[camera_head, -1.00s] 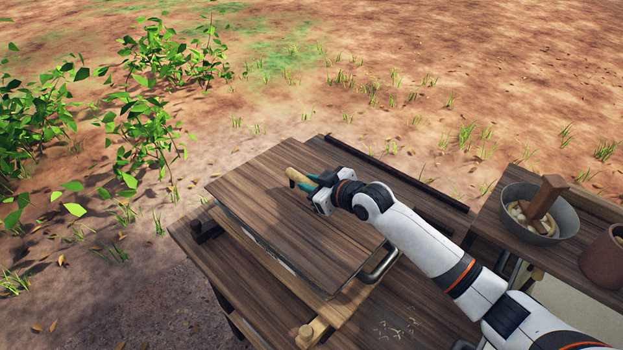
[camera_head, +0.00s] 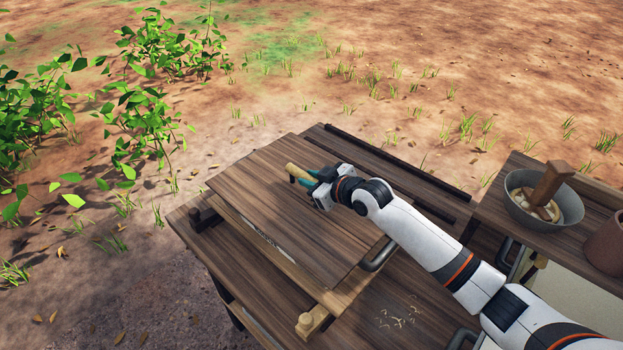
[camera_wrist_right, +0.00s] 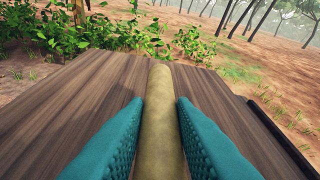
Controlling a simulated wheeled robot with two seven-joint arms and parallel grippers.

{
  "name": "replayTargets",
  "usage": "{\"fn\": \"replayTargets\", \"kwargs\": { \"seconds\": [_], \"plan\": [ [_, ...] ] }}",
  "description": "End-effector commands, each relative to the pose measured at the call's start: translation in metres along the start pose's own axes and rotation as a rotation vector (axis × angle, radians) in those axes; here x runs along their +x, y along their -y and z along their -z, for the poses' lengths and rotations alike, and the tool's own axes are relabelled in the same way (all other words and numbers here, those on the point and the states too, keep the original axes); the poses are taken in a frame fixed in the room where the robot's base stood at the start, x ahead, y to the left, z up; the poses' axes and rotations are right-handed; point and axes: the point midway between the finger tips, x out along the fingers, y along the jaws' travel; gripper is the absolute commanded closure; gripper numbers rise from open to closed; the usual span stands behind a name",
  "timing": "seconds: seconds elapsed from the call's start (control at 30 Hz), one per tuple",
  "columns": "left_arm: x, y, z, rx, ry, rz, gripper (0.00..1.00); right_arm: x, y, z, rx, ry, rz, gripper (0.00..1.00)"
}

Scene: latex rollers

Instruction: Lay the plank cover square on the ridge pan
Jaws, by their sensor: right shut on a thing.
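The plank cover (camera_head: 290,215) is a dark wooden board lying over the ridge pan on the bench. The pan is mostly hidden; a metal handle (camera_head: 378,254) shows at the board's right edge, and a pale strip (camera_head: 264,240) shows along its front left edge. My right gripper (camera_head: 300,175) is shut on the cover's pale round grip bar (camera_head: 293,169). In the right wrist view the teal fingers flank this bar (camera_wrist_right: 161,110), with the board beneath. Whether the cover rests fully on the pan, I cannot tell. My left gripper is out of view.
A wooden bench (camera_head: 425,270) with dark rails lies beneath, with a wooden peg (camera_head: 305,322) at front. At right, a side shelf holds a grey bowl (camera_head: 543,197) with a wooden block in it and a brown pot (camera_head: 605,248). Leafy bushes (camera_head: 145,115) stand at left.

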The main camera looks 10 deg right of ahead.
Motion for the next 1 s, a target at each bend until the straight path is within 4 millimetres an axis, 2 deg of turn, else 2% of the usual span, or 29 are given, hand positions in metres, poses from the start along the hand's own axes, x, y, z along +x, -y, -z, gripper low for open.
{"fn": "replayTargets", "kwargs": {
  "seconds": [0.27, 0.3, 0.43, 0.77, 0.87, 1.0],
  "plan": [
    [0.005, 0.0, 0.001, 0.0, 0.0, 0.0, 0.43, 0.003, -0.001, 0.006, 0.0, 0.003, 0.001, 1.0],
    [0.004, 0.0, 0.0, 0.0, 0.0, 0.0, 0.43, 0.003, -0.001, 0.005, 0.0, 0.004, 0.001, 0.74],
    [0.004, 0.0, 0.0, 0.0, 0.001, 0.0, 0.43, 0.003, -0.001, 0.005, 0.0, 0.003, 0.001, 0.52],
    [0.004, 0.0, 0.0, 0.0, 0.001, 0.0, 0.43, 0.001, -0.002, 0.008, 0.0, -0.002, 0.0, 0.51],
    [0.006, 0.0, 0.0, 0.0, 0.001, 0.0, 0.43, -0.006, -0.002, 0.008, 0.0, -0.002, 0.0, 0.51],
    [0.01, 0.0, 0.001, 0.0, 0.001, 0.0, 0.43, -0.028, -0.002, 0.009, -0.002, -0.002, 0.0, 0.51]
  ]
}}
